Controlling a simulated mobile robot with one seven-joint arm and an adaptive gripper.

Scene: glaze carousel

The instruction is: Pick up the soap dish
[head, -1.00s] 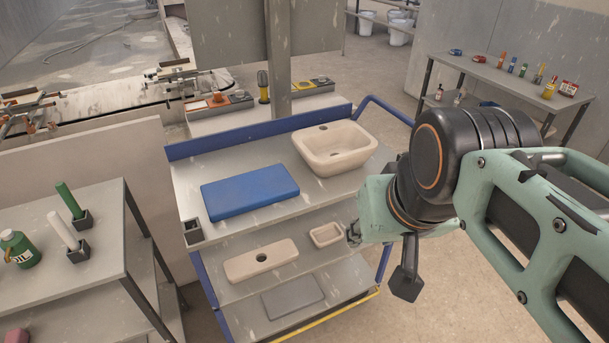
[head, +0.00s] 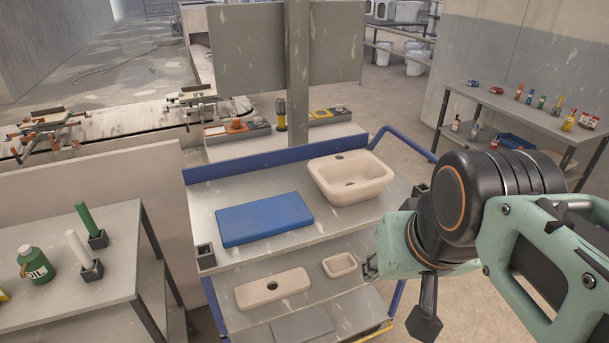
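The soap dish (head: 341,265) is a small beige rectangular dish with a hollow top. It sits on the middle shelf (head: 318,277) of the blue-edged cart, right of a longer beige slab with a hole. My gripper (head: 372,268) is just right of the dish in the picture, at the end of my green and black arm. Its fingers are mostly hidden behind the wrist, so I cannot tell whether they are open. The dish appears to rest on the shelf, with a small gap in the picture between it and the gripper.
The cart's top shelf holds a beige basin (head: 350,178) and a blue pad (head: 264,219). The beige slab (head: 272,289) lies left of the dish. A grey slab (head: 302,322) is on the shelf below. A blue handle rail (head: 402,140) rises at the cart's right.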

